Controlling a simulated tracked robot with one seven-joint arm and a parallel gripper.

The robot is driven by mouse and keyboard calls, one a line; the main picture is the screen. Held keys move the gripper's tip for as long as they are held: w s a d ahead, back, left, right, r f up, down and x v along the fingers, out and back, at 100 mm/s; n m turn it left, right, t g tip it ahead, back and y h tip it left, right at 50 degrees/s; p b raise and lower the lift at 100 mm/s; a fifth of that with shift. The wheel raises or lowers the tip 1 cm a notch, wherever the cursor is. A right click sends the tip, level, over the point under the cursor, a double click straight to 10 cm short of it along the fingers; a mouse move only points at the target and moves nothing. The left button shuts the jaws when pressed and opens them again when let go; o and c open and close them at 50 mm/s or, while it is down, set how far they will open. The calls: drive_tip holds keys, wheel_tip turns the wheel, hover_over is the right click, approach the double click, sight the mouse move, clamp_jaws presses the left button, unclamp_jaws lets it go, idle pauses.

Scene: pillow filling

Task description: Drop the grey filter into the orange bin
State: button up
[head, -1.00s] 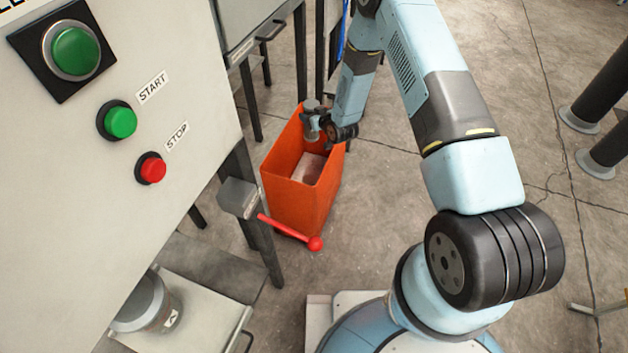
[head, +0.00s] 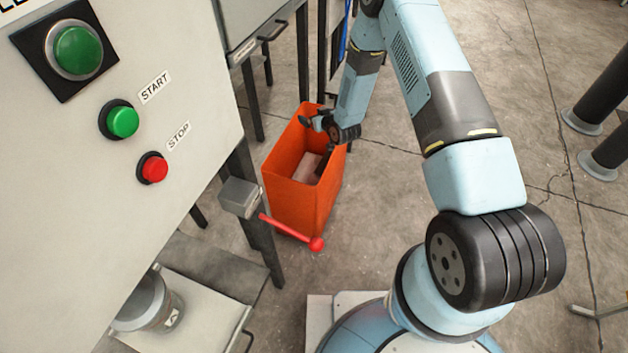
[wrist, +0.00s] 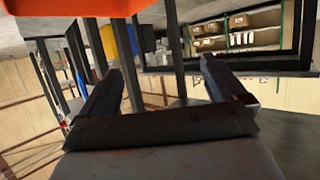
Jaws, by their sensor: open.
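The orange bin (head: 300,205) stands on the floor beside the machine, open at the top. A pale, flat-looking surface shows inside it, and I cannot tell what that is. My gripper (head: 312,122) is over the far part of the bin's opening, at the end of my arm. In the wrist view my gripper (wrist: 165,75) has its two fingers wide apart with nothing between them. An orange edge of the bin (wrist: 60,18) shows at the top left there. The grey filter is not distinctly visible in any view now; the bin's inside is partly hidden by its walls and my arm.
The machine panel (head: 150,220) with green and red buttons fills the left. A red-handled lever (head: 290,232) sticks out in front of the bin. A metal canister (head: 150,303) stands on a tray at the lower left. Dark posts (head: 603,100) stand at right; the floor between is clear.

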drive_tip(key=v, duration=1.3)
drive_tip(key=shift+r, duration=0.1)
